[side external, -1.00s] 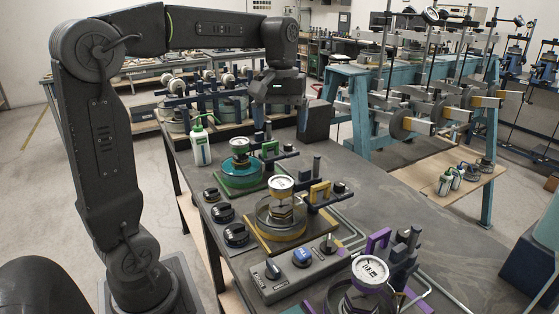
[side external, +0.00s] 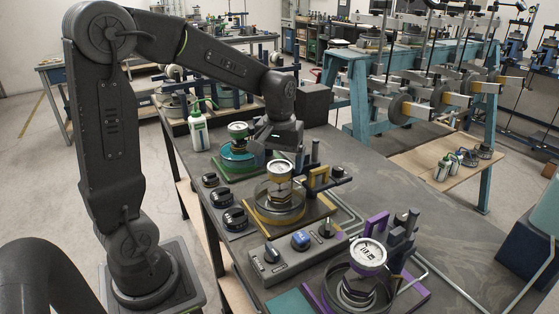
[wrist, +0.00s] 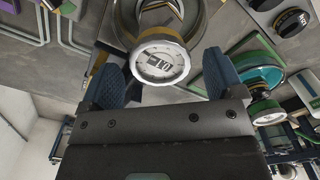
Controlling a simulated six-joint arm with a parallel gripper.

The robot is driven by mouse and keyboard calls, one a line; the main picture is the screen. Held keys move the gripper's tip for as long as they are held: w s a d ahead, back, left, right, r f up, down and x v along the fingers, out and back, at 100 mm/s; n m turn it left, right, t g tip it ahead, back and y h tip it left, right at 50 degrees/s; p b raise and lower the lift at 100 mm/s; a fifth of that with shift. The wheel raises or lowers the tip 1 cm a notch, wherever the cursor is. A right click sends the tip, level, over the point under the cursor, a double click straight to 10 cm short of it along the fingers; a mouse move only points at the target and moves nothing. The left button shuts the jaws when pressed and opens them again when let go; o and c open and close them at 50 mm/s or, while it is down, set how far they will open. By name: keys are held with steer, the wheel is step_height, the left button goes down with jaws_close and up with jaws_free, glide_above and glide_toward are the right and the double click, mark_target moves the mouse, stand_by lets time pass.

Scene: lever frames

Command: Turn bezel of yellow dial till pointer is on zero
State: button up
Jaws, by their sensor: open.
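The yellow dial (side external: 279,169) is a white-faced gauge on top of a round cell, on a yellow base plate (side external: 312,222). In the wrist view the dial (wrist: 160,61) has a pale ribbed bezel and faces the camera. The printing and pointer are too small to read surely. My gripper (side external: 276,146) is just behind and above the dial in the side view. In the wrist view my gripper (wrist: 161,76) is open, with one blue padded finger on each side of the dial. Gaps show between fingers and bezel, so it is not gripped.
A green dial (side external: 238,130) on a green base stands behind, close to my gripper. A purple-based dial (side external: 368,254) stands in front. A yellow bracket (side external: 318,178) is right of the yellow dial. Black knobs (side external: 235,218) and a white bottle (side external: 198,130) are at left.

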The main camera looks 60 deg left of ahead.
steer(key=shift+f, duration=0.15)
steer(key=shift+c, duration=0.4)
steer(key=c, duration=0.8)
steer(key=shift+c, duration=0.2)
steer(key=shift+m, duration=0.3)
steer(key=m, duration=0.3)
steer(key=shift+m, duration=2.7)
steer(key=o, duration=0.9)
